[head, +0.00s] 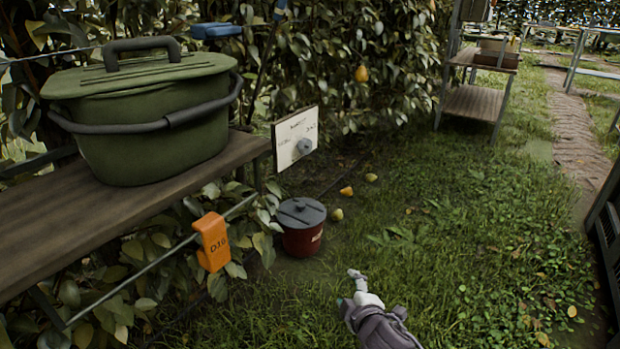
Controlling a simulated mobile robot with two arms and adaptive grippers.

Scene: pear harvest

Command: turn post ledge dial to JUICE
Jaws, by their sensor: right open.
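The dial (305,146) is a small round grey knob on a pale upright panel (285,151) at the end of the wooden ledge. The panel carries printed words around the dial, too small to read, so I cannot tell which one the dial points to. My right gripper (355,285) is low in the middle of the head view, above the grass, open and empty. It is apart from the dial, below it and to its right. My left gripper is not in view.
A green lidded tub (140,120) stands on the wooden ledge (60,215). An orange tag (212,242) hangs on a wire below. A red pot (302,240) with a dark lid and several pears (346,191) sit on the grass. Open grass lies right.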

